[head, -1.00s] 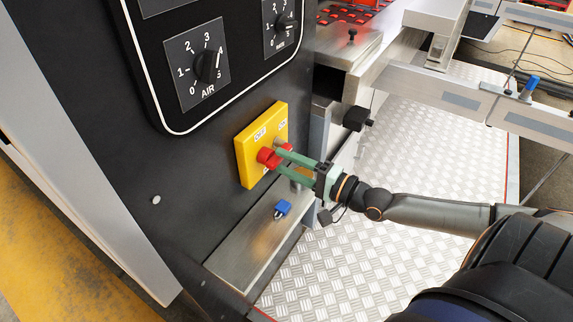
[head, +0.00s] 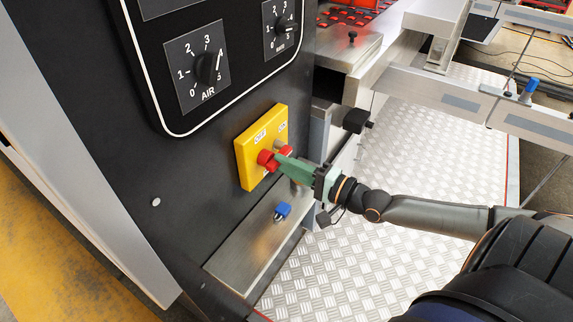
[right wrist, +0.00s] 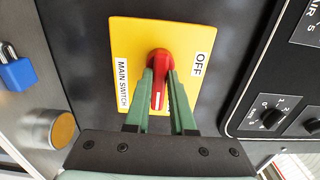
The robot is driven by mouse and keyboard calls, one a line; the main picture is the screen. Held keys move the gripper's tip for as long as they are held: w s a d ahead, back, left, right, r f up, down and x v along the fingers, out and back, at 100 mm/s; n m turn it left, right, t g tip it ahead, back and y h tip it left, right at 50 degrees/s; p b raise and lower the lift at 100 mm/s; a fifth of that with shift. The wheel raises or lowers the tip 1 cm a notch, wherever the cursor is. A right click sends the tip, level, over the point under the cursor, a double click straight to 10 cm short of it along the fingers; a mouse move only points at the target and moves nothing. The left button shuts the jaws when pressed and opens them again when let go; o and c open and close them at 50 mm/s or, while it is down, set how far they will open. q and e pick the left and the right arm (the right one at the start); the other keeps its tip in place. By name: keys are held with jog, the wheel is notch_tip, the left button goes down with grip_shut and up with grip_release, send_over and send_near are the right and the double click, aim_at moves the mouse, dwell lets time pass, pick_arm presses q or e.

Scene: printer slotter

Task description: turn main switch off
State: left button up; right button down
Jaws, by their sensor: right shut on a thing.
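The main switch is a yellow plate (head: 248,156) with a red handle (head: 266,158) on the black machine panel. In the right wrist view the plate (right wrist: 128,38) bears "MAIN SWITCH" on the left and "OFF" on the right. The red handle (right wrist: 160,62) stands roughly upright in that picture, between my green fingers. My right gripper (head: 284,163) is shut on the red handle, and its fingers (right wrist: 160,88) lie along both sides of it. The fingers hide part of the handle. My left gripper is not in view.
AIR dial (head: 207,69) and another dial (head: 285,24) sit above the switch on a black panel. A blue padlock (head: 282,210) is on the metal ledge (head: 252,235) below. A black knob (head: 356,120) juts out right of the switch. The tread-plate floor (head: 350,265) is clear.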

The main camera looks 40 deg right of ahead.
pick_arm(q)
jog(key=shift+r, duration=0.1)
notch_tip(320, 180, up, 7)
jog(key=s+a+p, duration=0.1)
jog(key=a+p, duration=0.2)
jog(key=p, duration=0.8)
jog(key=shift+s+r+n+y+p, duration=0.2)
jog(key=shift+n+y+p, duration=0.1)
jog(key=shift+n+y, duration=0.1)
pick_arm(e)
jog(key=shift+s+a+r+n, duration=0.1)
jog(key=shift+r+n, duration=0.05)
jog(key=shift+n, duration=4.35)
jog(key=shift+a+r+n, duration=0.1)
jog(key=shift+r+n, duration=0.05)
jog(key=shift+n, duration=4.35)
